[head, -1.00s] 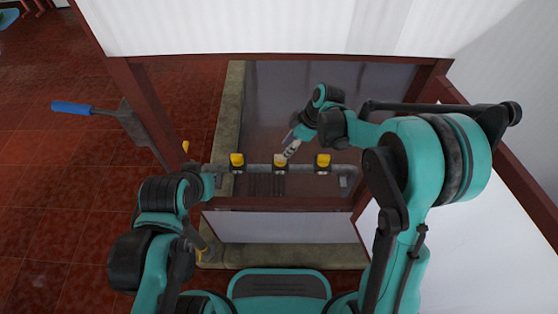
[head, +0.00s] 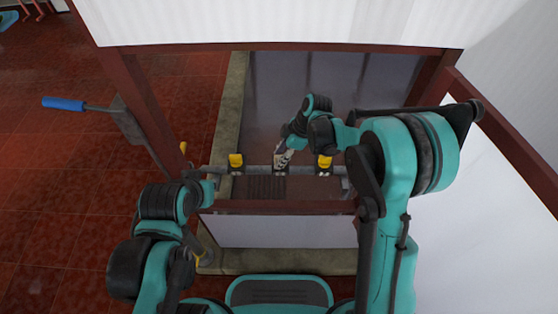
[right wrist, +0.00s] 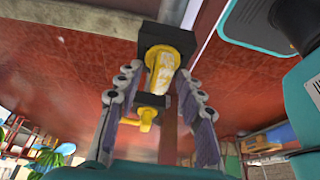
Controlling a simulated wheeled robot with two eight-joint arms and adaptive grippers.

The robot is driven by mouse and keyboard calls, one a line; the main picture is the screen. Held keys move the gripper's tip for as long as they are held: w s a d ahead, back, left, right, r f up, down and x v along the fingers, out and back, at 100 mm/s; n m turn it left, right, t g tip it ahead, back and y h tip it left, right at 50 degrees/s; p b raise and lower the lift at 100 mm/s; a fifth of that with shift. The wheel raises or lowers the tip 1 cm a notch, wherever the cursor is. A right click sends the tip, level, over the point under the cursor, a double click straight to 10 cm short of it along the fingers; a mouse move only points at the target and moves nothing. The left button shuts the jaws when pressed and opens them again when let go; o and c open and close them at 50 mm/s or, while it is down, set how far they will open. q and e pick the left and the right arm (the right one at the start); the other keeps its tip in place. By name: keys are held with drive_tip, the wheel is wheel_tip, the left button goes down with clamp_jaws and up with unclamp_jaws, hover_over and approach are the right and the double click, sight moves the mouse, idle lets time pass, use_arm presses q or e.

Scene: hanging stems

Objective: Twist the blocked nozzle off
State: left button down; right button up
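A grey pipe (head: 255,169) runs across the frame in the head view. A yellow nozzle (head: 236,160) hangs at its left and another yellow nozzle (head: 324,162) at its right. My right gripper (head: 279,165) is at the middle position and hides the nozzle there. In the right wrist view, that nozzle (right wrist: 163,68) is yellow with whitish patches, under a dark block. The fingers of my right gripper (right wrist: 157,75) stand open on both sides of it, with a gap showing.
A dark red frame post (head: 140,120) stands left of the pipe, with a blue-handled lever (head: 63,104) beside it. A red rail (head: 280,207) runs below the pipe. In the wrist view, a smaller yellow fitting (right wrist: 146,118) shows beyond the nozzle.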

clamp_jaws()
drive_tip(key=m+t, duration=0.1)
drive_tip(key=m, duration=0.3)
drive_tip(key=shift+m+t, duration=0.4)
drive_tip(key=m+t+h, duration=0.1)
drive_tip(key=m, duration=0.2)
drive_tip(key=shift+s+m, duration=0.1)
drive_tip(key=shift+m, duration=0.3)
drive_tip(key=shift+m+t+h, duration=0.3)
drive_tip(key=shift+m, duration=0.2)
